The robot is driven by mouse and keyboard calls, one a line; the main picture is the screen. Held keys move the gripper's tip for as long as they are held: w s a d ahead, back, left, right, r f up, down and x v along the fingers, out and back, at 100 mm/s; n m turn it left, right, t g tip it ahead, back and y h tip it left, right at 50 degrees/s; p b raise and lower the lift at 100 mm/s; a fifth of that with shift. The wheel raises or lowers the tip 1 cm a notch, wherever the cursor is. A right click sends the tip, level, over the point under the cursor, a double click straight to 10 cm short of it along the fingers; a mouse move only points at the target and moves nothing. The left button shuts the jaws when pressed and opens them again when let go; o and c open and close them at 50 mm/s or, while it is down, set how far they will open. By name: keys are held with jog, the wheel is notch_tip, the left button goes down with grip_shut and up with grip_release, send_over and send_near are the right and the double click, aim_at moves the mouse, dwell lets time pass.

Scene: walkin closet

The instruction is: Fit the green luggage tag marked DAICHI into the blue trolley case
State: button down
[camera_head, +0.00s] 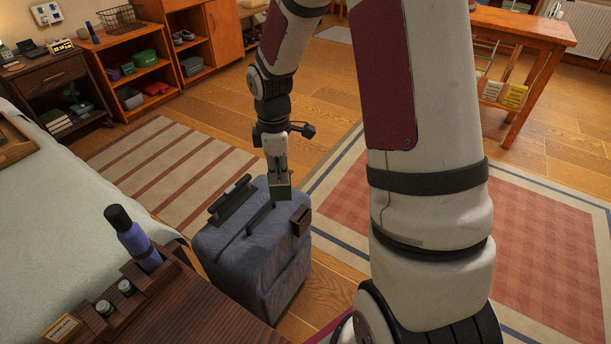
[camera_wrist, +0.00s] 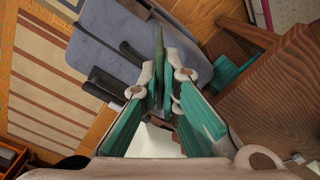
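The blue trolley case (camera_head: 250,262) stands upright on the floor beside the bed. It has a black handle bar and a dark strap on top, and a small brown holder (camera_head: 300,220) at its upper right edge. In the wrist view the case (camera_wrist: 95,50) fills the upper left. My gripper (camera_head: 281,178) points down above the case's top. It is shut on the green tag (camera_head: 281,192), which shows edge-on between the fingers in the wrist view (camera_wrist: 159,58). No name is readable on the tag. I cannot tell whether the tag touches the case.
A dark wooden stand (camera_head: 190,312) at front left carries a blue bottle (camera_head: 132,238) and small jars. The bed (camera_head: 60,185) lies at left. Shelves (camera_head: 150,75) stand at the back left, a wooden table (camera_head: 520,28) at back right. Rugs and open floor lie beyond the case.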

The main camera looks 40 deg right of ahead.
jog(key=d+f+n+b, duration=0.3)
jog(key=d+f+n, duration=0.4)
jog(key=f+n, duration=0.3)
jog(key=shift+w+d+f+n+b, duration=0.2)
jog(key=shift+w+f+n+b, duration=0.15)
jog(key=shift+f, duration=0.3)
jog(key=shift+p, duration=0.8)
dwell(1.2)
jog(key=shift+f+b, duration=0.7)
jog(key=shift+f, duration=1.1)
dwell(2.5)
